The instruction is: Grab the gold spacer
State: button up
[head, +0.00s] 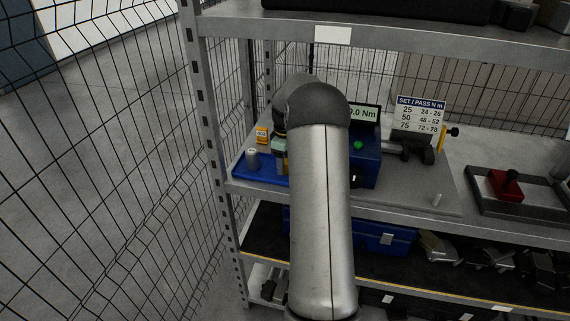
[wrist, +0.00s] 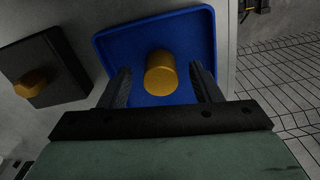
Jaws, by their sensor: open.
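The gold spacer (wrist: 160,74) is a short gold cylinder standing on a blue tray (wrist: 196,35) in the wrist view. My gripper (wrist: 161,82) is open, with one dark finger on each side of the spacer and visible gaps between. I cannot tell whether the fingers are low enough to surround it. In the head view, my gripper (head: 281,157) is over the right part of the blue tray (head: 245,173), partly hidden by my arm. The spacer cannot be made out clearly there.
A blue tester (head: 366,165) is right of my arm. A dark block with a gold knob (wrist: 35,82) lies left of the tray.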

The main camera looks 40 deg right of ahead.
jog(key=shift+f, duration=0.65)
jog(key=c, duration=1.2)
jog(key=shift+r, duration=0.2)
